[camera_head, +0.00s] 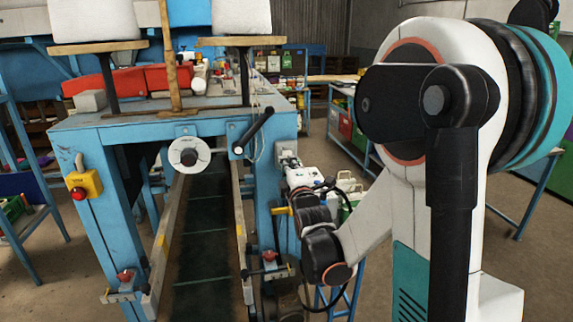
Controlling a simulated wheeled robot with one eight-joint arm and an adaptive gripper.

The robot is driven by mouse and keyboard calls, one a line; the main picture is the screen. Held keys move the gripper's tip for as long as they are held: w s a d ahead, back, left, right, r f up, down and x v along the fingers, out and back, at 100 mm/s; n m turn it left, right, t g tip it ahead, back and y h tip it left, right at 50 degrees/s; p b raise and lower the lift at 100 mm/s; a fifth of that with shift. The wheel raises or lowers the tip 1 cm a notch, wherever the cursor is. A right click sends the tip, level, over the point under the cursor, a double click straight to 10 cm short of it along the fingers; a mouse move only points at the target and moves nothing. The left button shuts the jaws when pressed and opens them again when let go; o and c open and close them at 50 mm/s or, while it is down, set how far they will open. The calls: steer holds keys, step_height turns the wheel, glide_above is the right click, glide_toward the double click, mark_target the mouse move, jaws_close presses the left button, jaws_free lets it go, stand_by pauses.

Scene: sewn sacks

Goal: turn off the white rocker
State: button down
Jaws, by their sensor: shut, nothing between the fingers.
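A small pale switch box (287,150) is fixed to the upper part of the right blue leg of the machine. It is too small to tell which way a rocker on it is tipped. My arm bends back from the right, and my gripper (291,166) is just below and in front of this box. My gripper is shut and empty. Its fingertips are small and partly hidden, so I cannot tell whether they touch the box.
The blue machine frame (110,133) carries a round white dial (189,154) and a black lever (254,130). A yellow box with a red button (84,186) is on the left leg. A yellow handle (282,211) is close to my wrist. Floor shows on the right.

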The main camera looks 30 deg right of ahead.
steer(key=r+p+v, duration=0.1)
steer(key=r+v, duration=0.1)
steer(key=v, duration=0.8)
steer(key=shift+s+r, duration=0.25)
